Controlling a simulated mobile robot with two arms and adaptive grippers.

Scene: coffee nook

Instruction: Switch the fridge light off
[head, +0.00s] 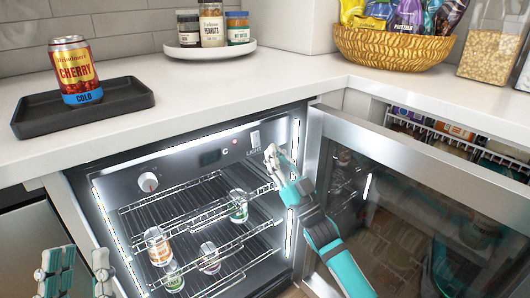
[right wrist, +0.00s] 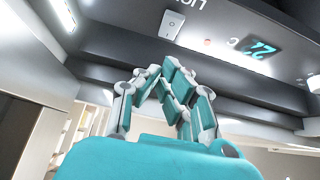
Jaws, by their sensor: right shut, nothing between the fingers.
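The small fridge (head: 185,158) under the counter stands open, and its white light strips (head: 109,222) are lit. A white rocker light switch (head: 255,139) sits on the top inner panel above the word LIGHT. In the right wrist view the switch (right wrist: 172,24) is just beyond my fingers, with a visible gap. My right gripper (head: 271,153) is shut and empty, just below and right of the switch; its closed tips also show in the right wrist view (right wrist: 156,76). My left gripper (head: 77,258) is open and empty at the lower left, in front of the fridge.
A knob (head: 148,182), a display (right wrist: 262,46) and a red indicator (right wrist: 207,41) share the panel. Wire racks hold several cans. The open glass door (head: 420,165) stands right of my right arm. A black tray (head: 120,97) with a cherry can (head: 75,70) is on the counter.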

